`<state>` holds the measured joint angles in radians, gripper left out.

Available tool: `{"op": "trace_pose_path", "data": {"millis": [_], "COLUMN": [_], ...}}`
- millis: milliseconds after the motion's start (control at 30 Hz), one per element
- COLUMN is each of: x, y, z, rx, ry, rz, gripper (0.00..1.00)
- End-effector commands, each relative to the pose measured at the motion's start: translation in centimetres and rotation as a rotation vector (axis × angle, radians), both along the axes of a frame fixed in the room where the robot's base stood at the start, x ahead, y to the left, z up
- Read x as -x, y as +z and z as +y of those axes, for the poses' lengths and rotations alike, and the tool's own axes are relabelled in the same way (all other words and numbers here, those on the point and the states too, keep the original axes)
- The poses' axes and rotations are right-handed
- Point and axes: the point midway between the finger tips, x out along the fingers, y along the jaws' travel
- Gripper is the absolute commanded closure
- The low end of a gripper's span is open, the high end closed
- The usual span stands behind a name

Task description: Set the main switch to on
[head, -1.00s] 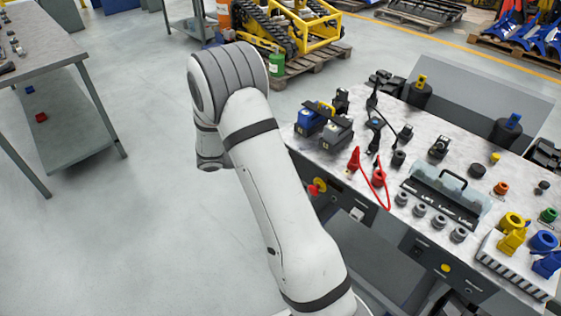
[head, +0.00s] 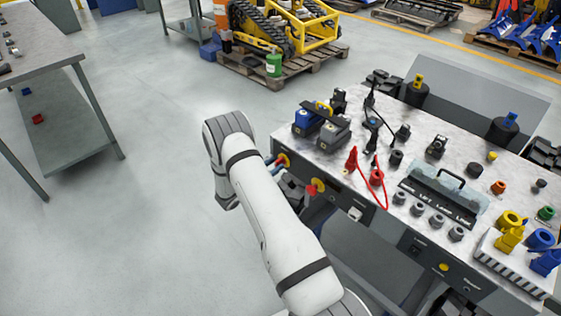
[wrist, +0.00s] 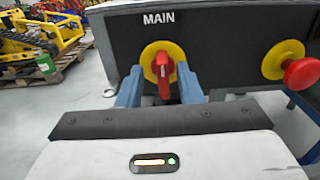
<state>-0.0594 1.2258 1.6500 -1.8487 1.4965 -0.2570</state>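The main switch (wrist: 163,72) has a red handle on a round yellow plate, under the label MAIN, on the dark front panel of the bench. Its handle stands about upright in the wrist view. My gripper (wrist: 160,82) is open, with one blue-grey finger to the left of the handle and one to the right. Gaps show between the handle and the fingers. In the head view the yellow plate of the main switch (head: 285,160) shows at the panel's left end, and my arm partly hides the gripper there.
A red mushroom button on a yellow plate (wrist: 300,72) sticks out to the right of the switch; it also shows in the head view (head: 315,188). The bench top (head: 345,165) carries batteries, red clips and several knobs. The floor left of my arm is clear.

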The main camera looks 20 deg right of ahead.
Motion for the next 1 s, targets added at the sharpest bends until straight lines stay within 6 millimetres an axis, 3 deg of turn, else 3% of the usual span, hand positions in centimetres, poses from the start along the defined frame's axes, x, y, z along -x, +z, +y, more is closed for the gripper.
{"op": "trace_pose_path", "data": {"millis": [200, 467, 867, 1000], "x": [-0.6, -0.6, -0.7, -0.8], "y": [0.1, 0.0, 0.1, 0.1], "z": [-1.7, -1.7, -1.6, -1.6], "rx": [0.001, 0.000, -0.001, 0.000], "ry": [0.000, 0.001, 0.002, 0.004], "rz": [-0.001, -0.001, -0.002, -0.003], "gripper": [0.67, 0.67, 1.00, 1.00]}}
